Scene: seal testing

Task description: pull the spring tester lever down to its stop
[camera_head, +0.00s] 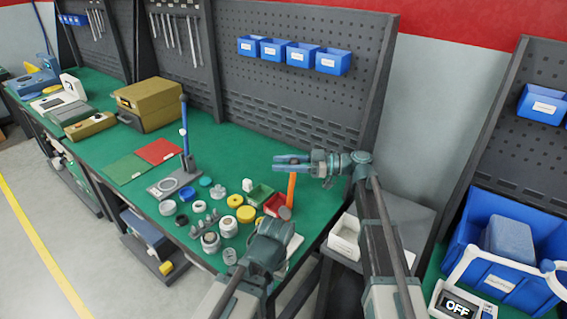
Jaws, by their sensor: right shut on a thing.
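A small stand, which looks like the spring tester (163,187), is on the green bench left of the small parts. It has a flat grey base and a dark upright post with a blue section (184,136); I cannot clearly tell its lever from the post. My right gripper (284,163) is above the bench, well right of the stand, with its fingers pointing left. It is shut on an orange stick-like thing (291,188) that hangs down from the fingers. My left gripper (275,232) is low at the bench's front edge, its fingers too unclear to judge.
Red (158,151) and green (124,167) mats and a tan box (150,104) lie farther left. A pegboard (300,90) stands behind.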

